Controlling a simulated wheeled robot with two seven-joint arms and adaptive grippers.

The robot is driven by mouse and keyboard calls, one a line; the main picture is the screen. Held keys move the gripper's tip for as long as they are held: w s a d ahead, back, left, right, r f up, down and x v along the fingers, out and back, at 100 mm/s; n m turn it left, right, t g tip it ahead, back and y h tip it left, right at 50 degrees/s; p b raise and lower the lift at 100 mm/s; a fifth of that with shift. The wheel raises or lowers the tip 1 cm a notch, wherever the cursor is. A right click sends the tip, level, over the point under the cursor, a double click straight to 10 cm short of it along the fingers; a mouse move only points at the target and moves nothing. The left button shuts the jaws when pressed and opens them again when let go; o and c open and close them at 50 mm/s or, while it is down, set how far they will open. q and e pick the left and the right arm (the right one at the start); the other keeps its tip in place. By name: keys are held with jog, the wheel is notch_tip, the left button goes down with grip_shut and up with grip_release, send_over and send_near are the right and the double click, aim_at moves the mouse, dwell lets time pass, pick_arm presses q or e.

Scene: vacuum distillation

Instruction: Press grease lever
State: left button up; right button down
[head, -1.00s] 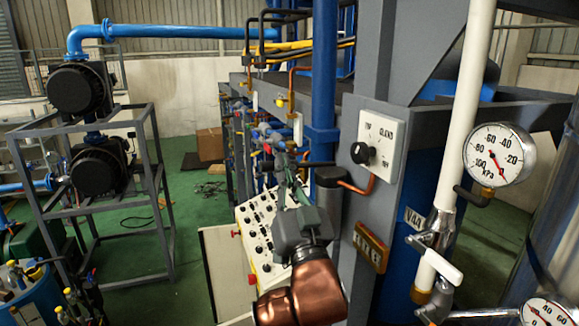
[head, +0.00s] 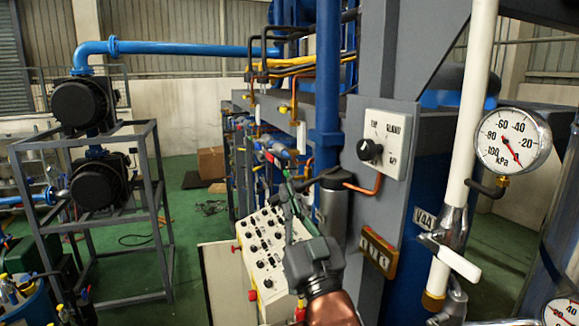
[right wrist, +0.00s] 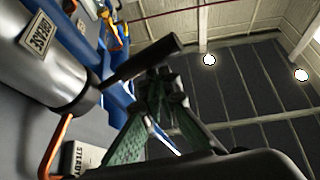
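The grease pump is a grey metal cylinder (head: 333,217) with a dark cap, fixed to the front of the grey column. Its black grease lever (head: 318,179) sticks out to the left from the cap. In the right wrist view the cylinder (right wrist: 52,62) carries a grease label and the black lever (right wrist: 145,62) crosses above my fingertips. My right gripper (head: 285,188) reaches up from below, its tips close to the lever's free end. Its green-padded fingers (right wrist: 160,80) come together at the tips with nothing between them. I cannot tell whether they touch the lever. My left gripper is not in view.
A white control panel (head: 262,245) with several knobs stands left of my right arm. A knob plate (head: 385,140), a pressure gauge (head: 512,140) and a white pipe with a valve handle (head: 458,262) are to the right. Open green floor (head: 195,260) lies left.

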jog(key=shift+w+d+f, duration=0.2)
jog(key=shift+f, duration=0.25)
notch_tip(320, 180, up, 4)
jog(key=s+a+p, duration=0.1)
jog(key=p, duration=0.2)
jog(key=d+b+v, duration=0.1)
jog(key=b+v, duration=0.3)
jog(key=v, duration=0.6)
jog(key=shift+d+r, duration=0.25)
jog(key=shift+r, duration=0.1)
dwell(0.5)
